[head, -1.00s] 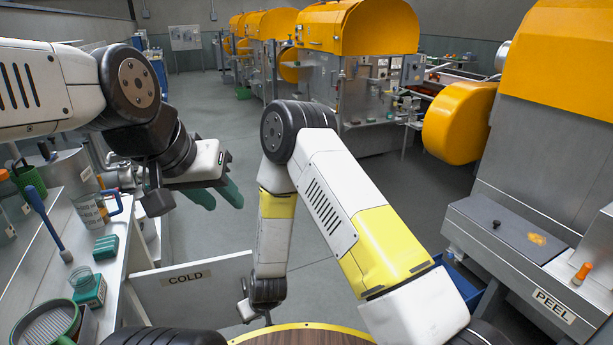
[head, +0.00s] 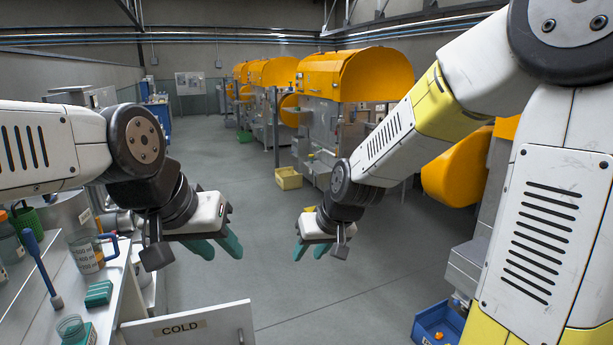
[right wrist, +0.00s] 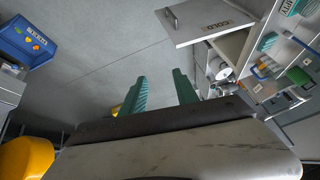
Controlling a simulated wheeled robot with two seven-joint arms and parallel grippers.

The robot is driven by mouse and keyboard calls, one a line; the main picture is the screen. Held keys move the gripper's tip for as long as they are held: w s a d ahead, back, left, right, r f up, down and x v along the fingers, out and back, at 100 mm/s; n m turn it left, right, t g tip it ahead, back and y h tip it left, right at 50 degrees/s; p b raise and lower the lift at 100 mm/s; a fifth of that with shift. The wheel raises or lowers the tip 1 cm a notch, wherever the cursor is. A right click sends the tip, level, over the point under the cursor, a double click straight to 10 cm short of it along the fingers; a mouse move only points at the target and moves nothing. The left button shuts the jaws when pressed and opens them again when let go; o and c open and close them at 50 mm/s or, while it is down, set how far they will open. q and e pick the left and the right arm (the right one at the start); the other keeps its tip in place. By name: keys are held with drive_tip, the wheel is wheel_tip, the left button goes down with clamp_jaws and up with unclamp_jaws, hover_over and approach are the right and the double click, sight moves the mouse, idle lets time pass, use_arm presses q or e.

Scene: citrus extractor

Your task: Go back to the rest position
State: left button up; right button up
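My left gripper (head: 218,247) hangs over the floor, to the right of the left-hand counter. Its two green fingers stand apart with nothing between them. My right gripper (head: 311,250) is a short way to the right of it at a similar height, also over open floor. In the right wrist view its green fingers (right wrist: 160,92) are spread and empty. Both grippers are apart from each other and touch nothing that I can see.
A white COLD panel (head: 190,325) juts out from the counter at lower left. A measuring jug (head: 86,252) and a green block (head: 98,293) are on the counter. A blue bin (head: 437,324) is at lower right. Yellow-hooded machines (head: 347,74) stand behind. The central floor is clear.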

drive_tip(key=s+d+r+m+t+h, duration=0.1)
drive_tip(key=s+d+r+m, duration=0.2)
drive_tip(key=s+d+r, duration=0.8)
drive_tip(key=s+d, duration=0.2)
drive_tip(key=s, duration=0.2)
drive_tip(key=shift+d+r+h, duration=0.25)
drive_tip(key=shift+d+h, duration=0.05)
